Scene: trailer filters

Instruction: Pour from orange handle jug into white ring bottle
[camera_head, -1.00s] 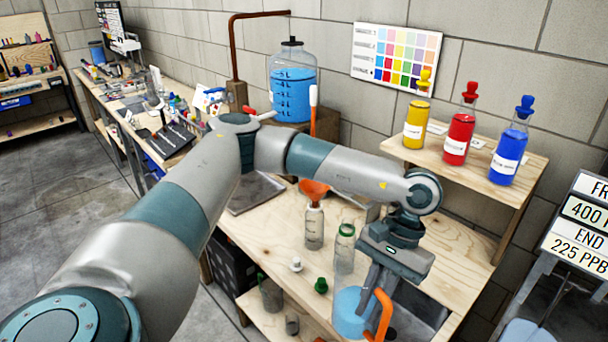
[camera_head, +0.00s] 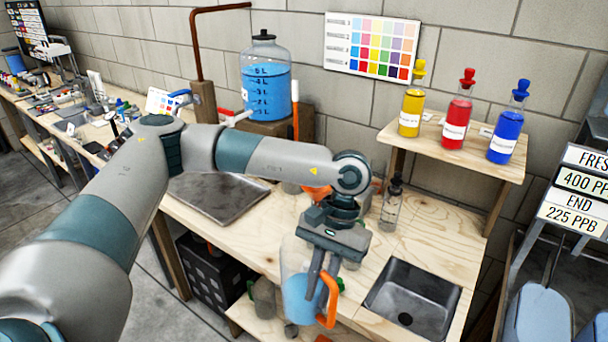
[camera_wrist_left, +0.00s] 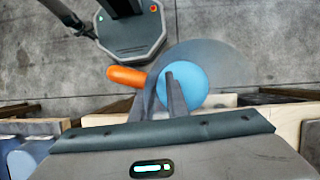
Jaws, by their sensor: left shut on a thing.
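The clear jug (camera_head: 296,285), with blue liquid and an orange handle (camera_head: 328,302), hangs near the bench's front edge, roughly upright. My left gripper (camera_head: 318,285) is shut on it at the handle side. In the left wrist view the jug's blue liquid (camera_wrist_left: 186,84) and orange handle (camera_wrist_left: 126,76) show at the fingers (camera_wrist_left: 172,103). An orange funnel (camera_head: 316,192) shows partly behind my left arm. The bottle under it is mostly hidden, and I cannot pick out a white ring. My right gripper is not in view.
A dark sink (camera_head: 412,298) lies right of the jug, and a metal tray (camera_head: 217,196) lies left. A dropper bottle (camera_head: 392,208) stands behind the gripper. A large blue-filled tank (camera_head: 266,82) and a shelf (camera_head: 452,150) with yellow, red and blue bottles stand at the back.

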